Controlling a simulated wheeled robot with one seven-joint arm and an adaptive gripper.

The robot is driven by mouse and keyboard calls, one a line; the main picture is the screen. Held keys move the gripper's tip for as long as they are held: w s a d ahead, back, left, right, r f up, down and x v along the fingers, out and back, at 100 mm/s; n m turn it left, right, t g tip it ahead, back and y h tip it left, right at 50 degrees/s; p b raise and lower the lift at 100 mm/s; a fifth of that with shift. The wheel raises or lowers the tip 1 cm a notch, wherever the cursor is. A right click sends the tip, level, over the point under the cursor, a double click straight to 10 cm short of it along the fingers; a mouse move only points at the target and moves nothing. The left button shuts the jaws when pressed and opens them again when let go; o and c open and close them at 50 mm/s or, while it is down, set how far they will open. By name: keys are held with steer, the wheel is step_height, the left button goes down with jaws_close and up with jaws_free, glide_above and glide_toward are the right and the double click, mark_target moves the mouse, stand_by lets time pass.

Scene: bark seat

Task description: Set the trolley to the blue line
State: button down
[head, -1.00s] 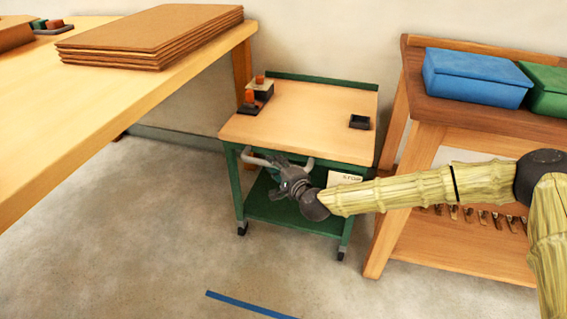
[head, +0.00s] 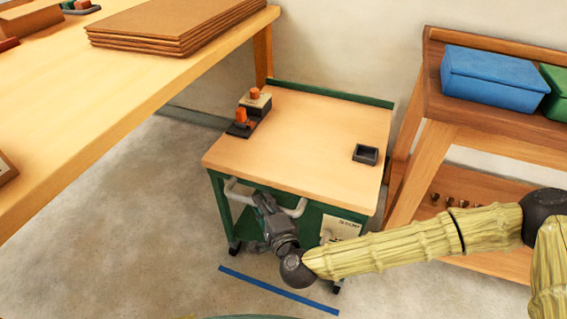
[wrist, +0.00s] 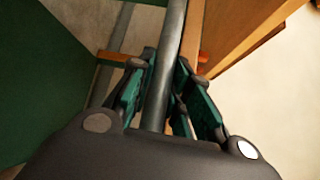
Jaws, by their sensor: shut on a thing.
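The trolley (head: 310,128) has a green frame, a pale wooden top and a grey handle (head: 240,192) along its front. In the wrist view the grey handle bar (wrist: 168,75) runs between my two green-and-black fingers (wrist: 160,92). The blue line (head: 278,290) lies on the floor just in front of the trolley. The front left wheel stands close behind the line's left end. The front right wheel (head: 336,287) is near its right end, partly hidden by my arm.
On the trolley top are orange-topped blocks (head: 241,117) and a small black tray (head: 365,154). A workbench with stacked boards (head: 180,28) stands left. A wooden shelf with a blue box (head: 492,80) stands close on the right. The floor at front left is clear.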

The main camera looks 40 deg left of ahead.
steer(key=shift+s+d+p, duration=0.2)
steer(key=shift+s+d, duration=0.1)
steer(key=shift+s, duration=0.65)
steer(key=shift+s+d+p, duration=0.15)
steer(key=shift+s+d, duration=0.1)
steer(key=shift+s, duration=0.65)
steer(key=shift+s+d+p, duration=0.2)
steer(key=shift+s+d, duration=0.1)
steer(key=shift+s, duration=0.65)
steer(key=c, duration=1.3)
jaws_free()
steer(key=v, duration=1.2)
steer(key=shift+f, duration=0.1)
